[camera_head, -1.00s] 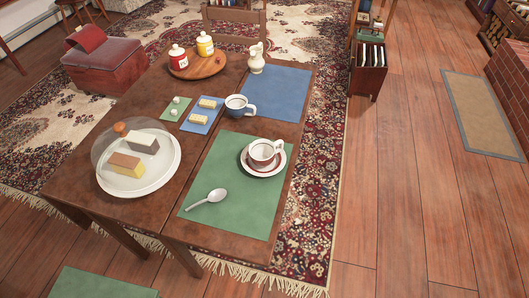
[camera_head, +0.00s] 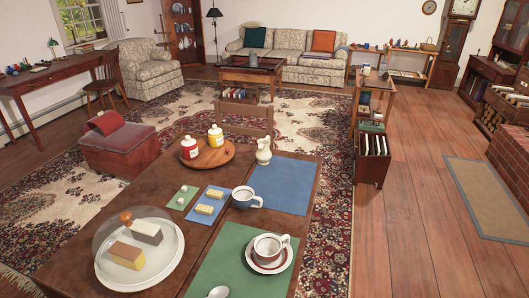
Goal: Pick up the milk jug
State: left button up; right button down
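The milk jug (camera_head: 264,151) is a small cream-white pitcher with a narrow neck. It stands upright near the far end of the brown wooden table (camera_head: 150,198), at the far left corner of a blue placemat (camera_head: 290,188). A round wooden tray (camera_head: 218,160) with a red-and-white jar (camera_head: 189,149) and a yellow-and-white jar (camera_head: 215,137) is just left of it. Neither of my grippers is in view.
Nearer on the table are a blue-and-white cup (camera_head: 245,197), a cup on a saucer (camera_head: 268,250), a spoon (camera_head: 219,292) and a domed cake plate (camera_head: 163,276). A chair (camera_head: 243,113) stands behind the table. Wooden floor (camera_head: 400,225) is open on the right.

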aim_at(263, 154)
jog(key=i+l+u, duration=0.1)
jog(key=l, duration=0.25)
jog(key=i+l+u, duration=0.1)
jog(key=l, duration=0.3)
jog(key=i+l+u, duration=0.1)
jog(key=l, duration=0.3)
jog(key=i+l+u, duration=0.1)
jog(key=l, duration=0.3)
jog(key=i+l+u, duration=0.1)
jog(key=l, duration=0.35)
jog(key=i+l+u, duration=0.2)
jog(key=i+l, duration=0.15)
jog(key=i+l+u, duration=0.15)
jog(key=i+l, duration=0.15)
jog(key=l, duration=0.2)
jog(key=i+l+u, duration=0.2)
jog(key=l, duration=0.25)
jog(key=i+l+u, duration=0.15)
jog(key=i+l, duration=0.15)
jog(key=l, duration=0.25)
jog(key=i+l+u, duration=0.2)
jog(key=l, duration=0.35)
jog(key=i+l+u, duration=0.15)
jog(key=l, duration=0.4)
jog(key=i+l+u, duration=0.2)
jog(key=l, duration=0.4)
jog(key=l+u, duration=0.2)
jog(key=l, duration=0.4)
jog(key=i, duration=0.05)
